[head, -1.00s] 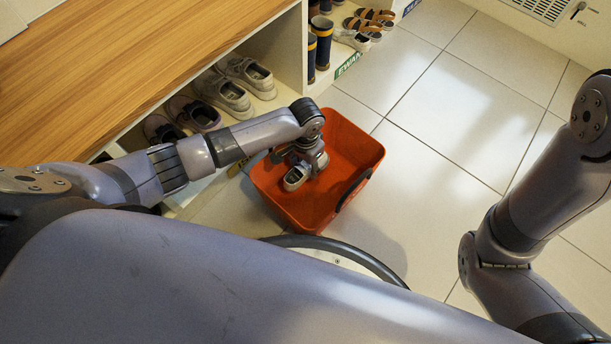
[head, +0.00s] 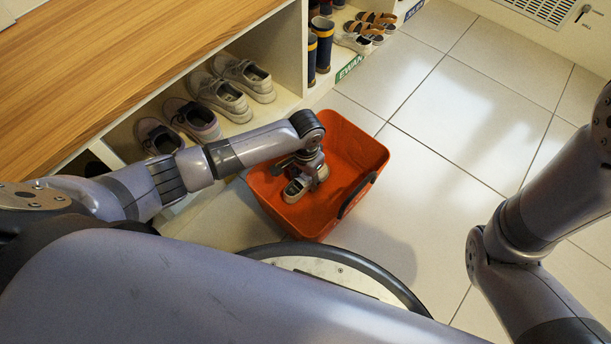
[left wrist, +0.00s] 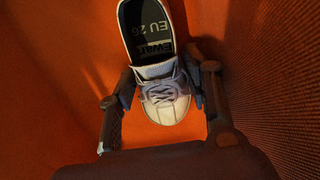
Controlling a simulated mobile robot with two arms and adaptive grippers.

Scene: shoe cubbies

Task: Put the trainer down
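The trainer (head: 297,188) is pale grey with a dark insole, inside the red-orange crate (head: 341,212). In the left wrist view the trainer (left wrist: 163,98) lies toe towards me, sole down, with "Ewan" and "EU 26" on its insole. My left gripper (head: 306,172) reaches down into the crate. In the wrist view the left gripper's fingers (left wrist: 161,86) close on both sides of the trainer's front part. Whether the sole rests on the crate floor I cannot tell. My right gripper is out of view; only its arm shows at right.
The wooden-topped shoe cubby (head: 110,70) runs along the left, with several shoes (head: 222,95) on its shelf. Dark boots (head: 320,45) and sandals (head: 372,25) stand further back, near a green "EWAN" label (head: 350,67). The tiled floor (head: 440,125) right of the crate is clear.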

